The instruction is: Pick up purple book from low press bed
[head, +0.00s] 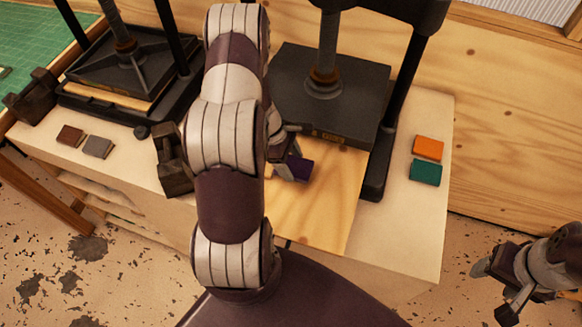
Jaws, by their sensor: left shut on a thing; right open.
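The small purple book (299,168) is at the front of the right-hand press, over its pale wooden bed (325,205). My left gripper (287,166) is shut on the book. My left arm crosses the middle of the view and hides part of the gripper and the bed's left side. I cannot tell whether the book touches the bed or is just above it. My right gripper (494,290) is open and empty at the lower right, off the table and over the floor.
The press's dark platen (335,95) and posts stand close behind the book. Orange (428,147) and green (425,172) books lie right. Brown (70,136) and grey (98,147) books lie left, before another press (125,65). A dark block (173,165) stands beside my arm.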

